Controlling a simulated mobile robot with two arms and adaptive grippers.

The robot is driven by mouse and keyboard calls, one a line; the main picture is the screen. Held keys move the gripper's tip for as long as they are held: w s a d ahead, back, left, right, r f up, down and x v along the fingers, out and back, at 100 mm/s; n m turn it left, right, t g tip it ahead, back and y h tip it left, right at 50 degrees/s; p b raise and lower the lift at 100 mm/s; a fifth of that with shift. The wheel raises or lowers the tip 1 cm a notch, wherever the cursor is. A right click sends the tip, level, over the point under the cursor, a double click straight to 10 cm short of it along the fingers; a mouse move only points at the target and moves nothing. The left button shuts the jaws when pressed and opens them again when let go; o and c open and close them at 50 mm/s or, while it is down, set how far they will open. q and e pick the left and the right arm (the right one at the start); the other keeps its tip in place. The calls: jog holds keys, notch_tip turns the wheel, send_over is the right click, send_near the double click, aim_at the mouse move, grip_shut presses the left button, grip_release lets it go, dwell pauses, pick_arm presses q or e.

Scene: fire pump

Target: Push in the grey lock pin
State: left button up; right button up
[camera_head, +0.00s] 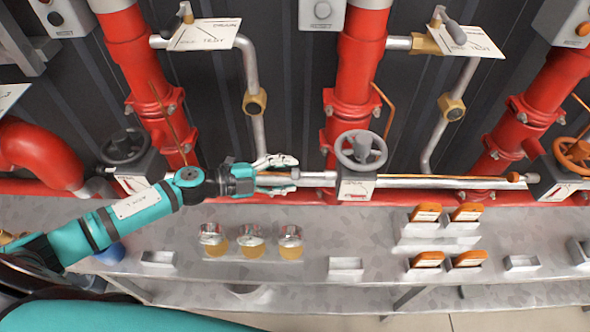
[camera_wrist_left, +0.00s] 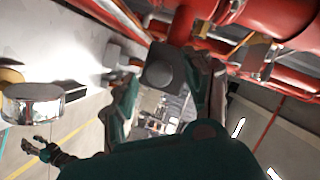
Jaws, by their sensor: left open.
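My left gripper (camera_head: 291,175) is open at the horizontal silver pipe, left of the grey handwheel. One finger shows above the pipe and one below; I cannot tell whether they touch it. In the left wrist view a dark grey rounded block (camera_wrist_left: 160,70) shows between the spread fingers of the left gripper (camera_wrist_left: 170,82). I cannot tell whether this block is the grey lock pin, and no lock pin is clearly identifiable in the head view. A small dark gripper at lower left of the wrist view (camera_wrist_left: 38,148) appears to be my right one; its jaws are too small to judge.
The grey handwheel (camera_head: 361,150) stands right of the gripper, before a red vertical pipe (camera_head: 355,70). Below, the grey shelf (camera_head: 350,225) carries amber jars (camera_head: 251,242) and several orange-topped items (camera_head: 427,212). A dark handwheel (camera_head: 125,146) is behind my left forearm.

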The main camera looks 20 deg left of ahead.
aim_at(301, 174)
pick_arm(q)
jog(key=shift+x, duration=1)
jog(key=shift+w+d+f, duration=0.1)
jog(key=shift+w+d, duration=0.05)
jog(key=shift+d, duration=0.1)
jog(key=c, duration=0.6)
grip_shut()
pick_arm(e)
jog(key=shift+s+d+r, duration=0.1)
jog(key=shift+s+r, duration=0.1)
jog(key=shift+s, duration=0.6)
